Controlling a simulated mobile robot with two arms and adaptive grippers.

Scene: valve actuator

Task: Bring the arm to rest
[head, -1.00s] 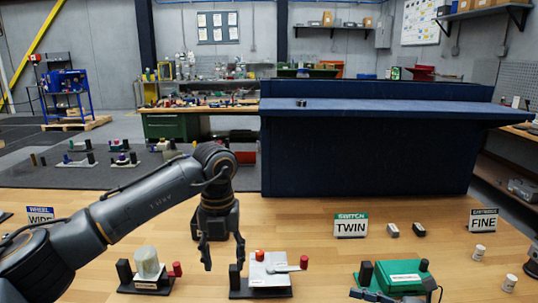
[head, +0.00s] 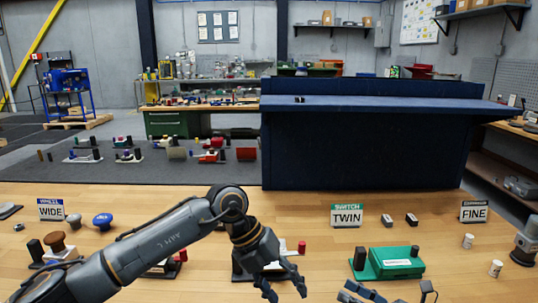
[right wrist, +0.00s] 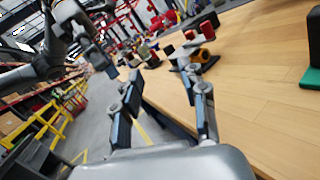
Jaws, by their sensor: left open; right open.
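My dark grey left arm crosses the lower left of the head view. Its left gripper (head: 285,291) is open and empty, tilted down to the right, in front of a device with a red knob (head: 301,247) that it partly hides. My right gripper (head: 390,294) shows at the bottom edge of the head view, in front of the green device (head: 398,258); most of it is cut off. In the right wrist view the right gripper (right wrist: 163,105) is open, with nothing between its fingers, beside the table's edge.
On the wooden table (head: 460,270) are a TWIN sign (head: 347,215), a FINE sign (head: 473,211), a WIDE sign (head: 50,209), a blue knob (head: 102,221) and small cylinders (head: 468,241). A dark blue bench (head: 370,150) stands behind.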

